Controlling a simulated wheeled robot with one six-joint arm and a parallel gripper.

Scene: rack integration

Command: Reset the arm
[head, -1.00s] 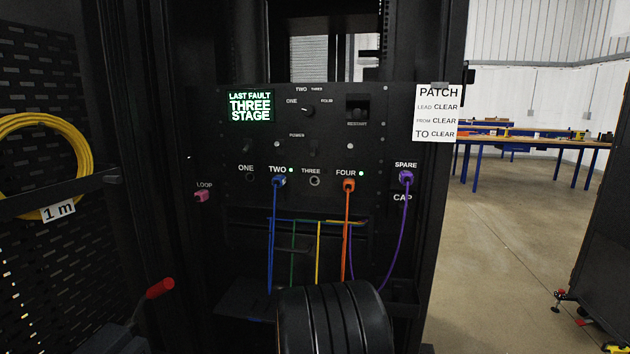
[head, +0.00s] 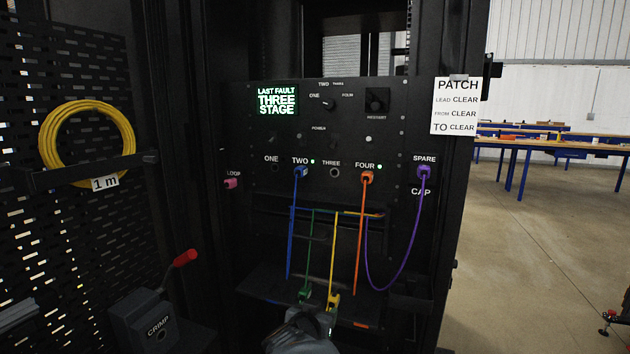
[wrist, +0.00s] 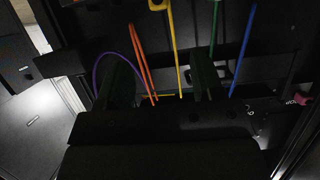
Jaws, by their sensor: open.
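My gripper (wrist: 160,78) shows in the wrist view with its two dark fingers apart and nothing visible between them. Leads pass behind the fingers: purple (wrist: 103,62), orange (wrist: 139,55), yellow (wrist: 174,50), green (wrist: 215,30) and blue (wrist: 243,50). In the head view a grey part of my arm (head: 303,338) is low at the bottom centre, below the rack panel (head: 330,110); the fingers cannot be made out there. The panel's screen (head: 277,101) reads LAST FAULT THREE STAGE.
The blue plug (head: 299,171) is in TWO, the orange plug (head: 366,177) in FOUR, the purple plug (head: 424,172) at SPARE. Green (head: 304,294) and yellow (head: 333,300) plugs are low by the shelf (head: 260,283). A red-handled crimp tool (head: 150,318) stands left.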

